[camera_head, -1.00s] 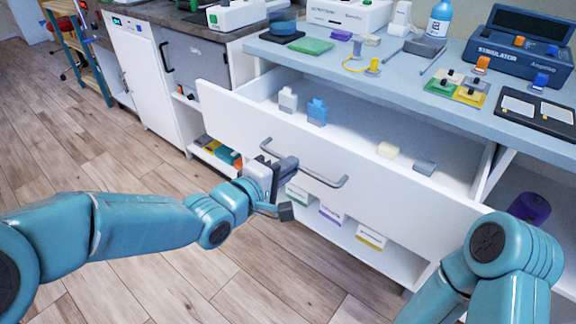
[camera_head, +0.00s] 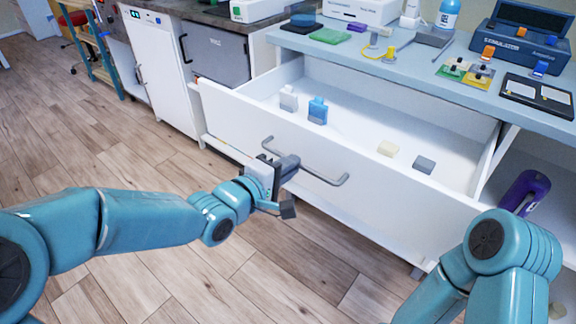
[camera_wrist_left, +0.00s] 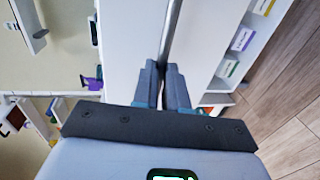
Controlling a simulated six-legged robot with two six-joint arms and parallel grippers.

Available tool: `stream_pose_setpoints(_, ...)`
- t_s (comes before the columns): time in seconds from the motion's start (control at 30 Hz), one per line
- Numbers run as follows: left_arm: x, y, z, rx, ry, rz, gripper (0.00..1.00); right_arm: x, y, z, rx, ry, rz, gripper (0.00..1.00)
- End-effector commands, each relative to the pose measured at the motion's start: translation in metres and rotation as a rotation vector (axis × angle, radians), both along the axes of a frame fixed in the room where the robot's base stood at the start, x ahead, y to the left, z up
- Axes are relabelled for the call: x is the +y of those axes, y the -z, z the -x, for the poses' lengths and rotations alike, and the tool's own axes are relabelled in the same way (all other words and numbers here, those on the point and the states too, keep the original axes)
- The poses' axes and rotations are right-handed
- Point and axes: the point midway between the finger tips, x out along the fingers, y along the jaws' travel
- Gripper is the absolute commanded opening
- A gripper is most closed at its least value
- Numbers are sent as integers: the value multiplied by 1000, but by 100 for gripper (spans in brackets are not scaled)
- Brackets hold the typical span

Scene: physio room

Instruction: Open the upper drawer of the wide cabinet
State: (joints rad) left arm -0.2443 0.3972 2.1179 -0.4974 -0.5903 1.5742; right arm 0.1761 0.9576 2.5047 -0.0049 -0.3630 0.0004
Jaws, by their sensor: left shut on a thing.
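The upper drawer (camera_head: 240,127) of the wide white cabinet stands pulled out, its inside in view. A grey bar handle (camera_head: 322,177) runs across its front. My left gripper (camera_head: 285,168) is at the left part of this handle. In the left wrist view its two fingers (camera_wrist_left: 163,88) are shut on the handle (camera_wrist_left: 171,38). My right arm (camera_head: 505,255) shows at the lower right, but its gripper is out of view.
In the drawer are a white bottle (camera_head: 288,98), a blue bottle (camera_head: 317,110), a cream block (camera_head: 388,148) and a grey block (camera_head: 424,164). The blue-grey counter (camera_head: 400,78) above holds several devices. A purple bottle (camera_head: 524,190) lies at the right. Wooden floor is clear in front.

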Motion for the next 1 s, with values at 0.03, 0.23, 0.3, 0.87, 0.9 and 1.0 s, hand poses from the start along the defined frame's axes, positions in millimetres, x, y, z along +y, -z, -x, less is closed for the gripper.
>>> stream_pose_setpoints(0.03,-1,2,0,3,2,-2,0,0,0,0,0,0,0,43)
stream_pose_setpoints(0.23,-3,1,-2,3,2,-1,0,0,0,0,0,0,0,43)
stream_pose_setpoints(0.3,-3,1,-3,3,3,-1,0,0,0,0,0,0,0,43)
stream_pose_setpoints(0.87,-2,1,-2,1,1,0,38,0,0,0,0,0,0,43)
stream_pose_setpoints(0.9,-2,0,-2,1,1,0,38,0,0,0,0,0,0,43)
stream_pose_setpoints(1.0,1,-1,1,0,0,0,38,0,-1,0,0,0,0,43)
